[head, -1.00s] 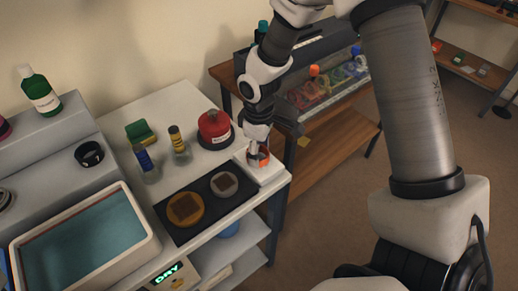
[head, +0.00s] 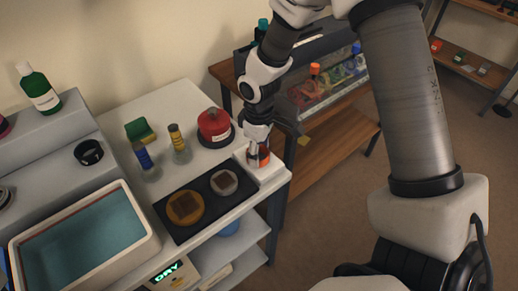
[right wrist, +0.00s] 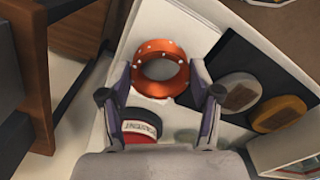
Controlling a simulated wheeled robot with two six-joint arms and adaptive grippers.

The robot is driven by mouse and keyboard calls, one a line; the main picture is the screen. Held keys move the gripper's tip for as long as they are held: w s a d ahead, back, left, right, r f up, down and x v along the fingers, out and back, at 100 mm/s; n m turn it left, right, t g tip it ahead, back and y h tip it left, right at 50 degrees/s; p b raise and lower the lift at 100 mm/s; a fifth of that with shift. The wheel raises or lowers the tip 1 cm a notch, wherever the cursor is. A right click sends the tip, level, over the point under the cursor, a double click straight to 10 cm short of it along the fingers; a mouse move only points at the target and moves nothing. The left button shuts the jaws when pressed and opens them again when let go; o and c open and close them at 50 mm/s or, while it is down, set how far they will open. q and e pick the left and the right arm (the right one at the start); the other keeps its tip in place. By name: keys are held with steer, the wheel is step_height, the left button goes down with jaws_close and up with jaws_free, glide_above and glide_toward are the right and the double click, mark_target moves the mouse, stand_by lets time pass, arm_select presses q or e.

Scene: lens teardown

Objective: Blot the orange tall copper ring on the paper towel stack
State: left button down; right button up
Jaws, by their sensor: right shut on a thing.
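The orange tall copper ring (head: 264,158) is at the white paper towel stack (head: 272,174), at the right corner of the bench. In the right wrist view the ring (right wrist: 160,70) shows its round opening, with small pale dots on its rim. It lies between the two fingers of my right gripper (right wrist: 162,76), which is shut on it. In the head view my right gripper (head: 258,156) points down over the stack and partly hides the ring. Whether the ring touches the towel surface is hard to tell. My left gripper is not in view.
A black mat (head: 180,228) with two round pieces lies beside the stack. A red container (head: 213,126), small bottles (head: 179,142) and a green sponge (head: 140,130) stand behind. A water-filled basin (head: 88,245) is at the left. The bench edge is close on the right.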

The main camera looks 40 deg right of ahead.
steer(key=shift+s+f, duration=0.1)
stand_by(0.8)
step_height(320, 180, up, 6)
steer(key=p, duration=0.7)
